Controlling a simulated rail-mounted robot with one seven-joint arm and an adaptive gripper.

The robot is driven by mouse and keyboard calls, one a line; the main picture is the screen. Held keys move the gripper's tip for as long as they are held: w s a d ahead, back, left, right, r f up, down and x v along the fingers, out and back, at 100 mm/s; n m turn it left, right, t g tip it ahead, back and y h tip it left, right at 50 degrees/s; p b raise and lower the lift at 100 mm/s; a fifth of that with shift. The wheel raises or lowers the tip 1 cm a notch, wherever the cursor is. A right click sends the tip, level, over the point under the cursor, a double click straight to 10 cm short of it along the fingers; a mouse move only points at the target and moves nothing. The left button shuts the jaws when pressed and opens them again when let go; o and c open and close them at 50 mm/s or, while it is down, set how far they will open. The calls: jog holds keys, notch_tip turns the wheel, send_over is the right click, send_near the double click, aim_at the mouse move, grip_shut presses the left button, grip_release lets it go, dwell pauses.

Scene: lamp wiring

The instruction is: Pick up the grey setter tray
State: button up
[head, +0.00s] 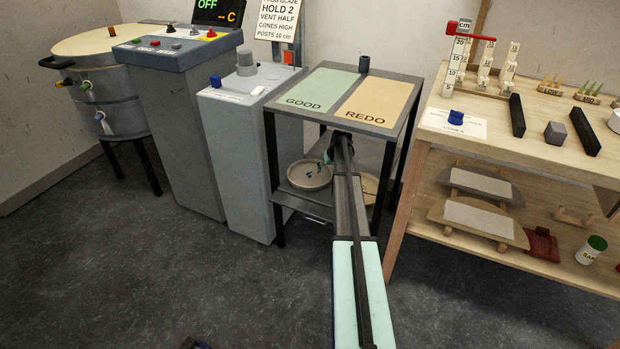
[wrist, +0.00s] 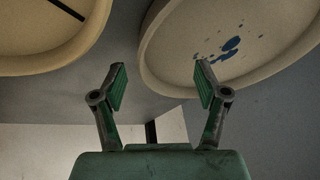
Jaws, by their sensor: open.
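Two round shallow trays lie on the lower shelf of the GOOD/REDO table. The paler, greyer tray (head: 310,175) has dark blue spots; it also shows at upper right in the wrist view (wrist: 225,60). The tanner tray (head: 369,190) carries a dark line and shows at upper left in the wrist view (wrist: 50,45). The greyer one best fits the setter tray, though its colour is only slightly grey. My gripper (wrist: 162,80) is open and empty. Its right finger overlaps the spotted tray's rim in the picture; I cannot tell whether they touch. My arm partly hides the tanner tray in the head view.
The table top (head: 365,70) with its GOOD and REDO panels lies above the trays, and its dark legs stand around them. A grey cabinet (head: 238,150) stands to the left. A wooden workbench (head: 530,125) with curved boards (head: 478,217) on its lower shelf stands to the right.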

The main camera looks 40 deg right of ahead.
jog(key=shift+w+f, duration=0.25)
jog(key=shift+f, duration=0.4)
jog(key=shift+r, duration=0.1)
grip_shut()
